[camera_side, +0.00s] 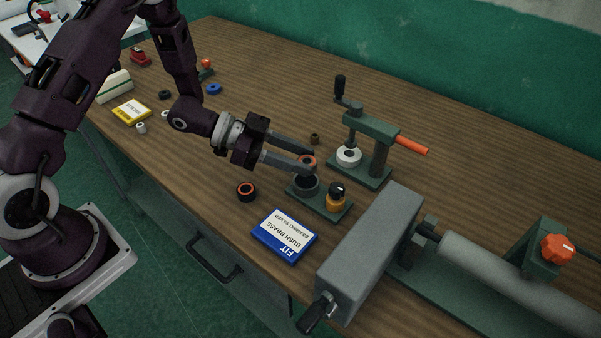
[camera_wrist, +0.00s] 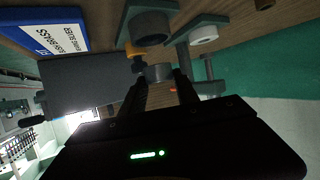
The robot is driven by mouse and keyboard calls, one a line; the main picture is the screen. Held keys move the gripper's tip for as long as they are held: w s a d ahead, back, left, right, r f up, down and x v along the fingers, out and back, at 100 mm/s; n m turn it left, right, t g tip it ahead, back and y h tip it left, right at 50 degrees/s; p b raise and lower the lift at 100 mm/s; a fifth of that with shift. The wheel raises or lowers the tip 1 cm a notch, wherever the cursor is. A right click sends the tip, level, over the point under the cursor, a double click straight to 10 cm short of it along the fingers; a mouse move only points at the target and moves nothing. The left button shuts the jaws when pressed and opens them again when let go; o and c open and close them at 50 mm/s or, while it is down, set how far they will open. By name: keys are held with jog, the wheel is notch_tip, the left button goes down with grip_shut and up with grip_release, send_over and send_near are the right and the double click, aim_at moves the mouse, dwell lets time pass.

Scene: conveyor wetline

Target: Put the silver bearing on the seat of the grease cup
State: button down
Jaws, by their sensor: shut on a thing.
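My gripper (camera_side: 310,162) is shut on a ring-shaped bearing (camera_side: 308,161). The bearing looks orange-brown from the side, while in the wrist view (camera_wrist: 158,72) it looks grey between the fingertips, so its colour is uncertain. The grease cup (camera_side: 306,183) is a dark round cup on a green base plate, beside an amber jar with a black knob (camera_side: 336,198). It also shows in the wrist view (camera_wrist: 150,27). In the side view the held bearing appears just above the cup's rim; the fingers partly cover it, and I cannot tell if it touches.
A green press (camera_side: 378,150) with a white ring (camera_side: 348,157) stands behind the cup. A blue-and-white card (camera_side: 284,236) reads FIT, BUSH BRASS, BEARING SILVER. A black ring with an orange inside (camera_side: 246,191) lies left of the cup. A grey block machine (camera_side: 370,250) stands at right.

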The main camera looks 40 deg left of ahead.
aim_at(298, 182)
notch_tip(298, 182, down, 4)
jog(key=shift+f, duration=0.1)
jog(key=shift+f, duration=0.25)
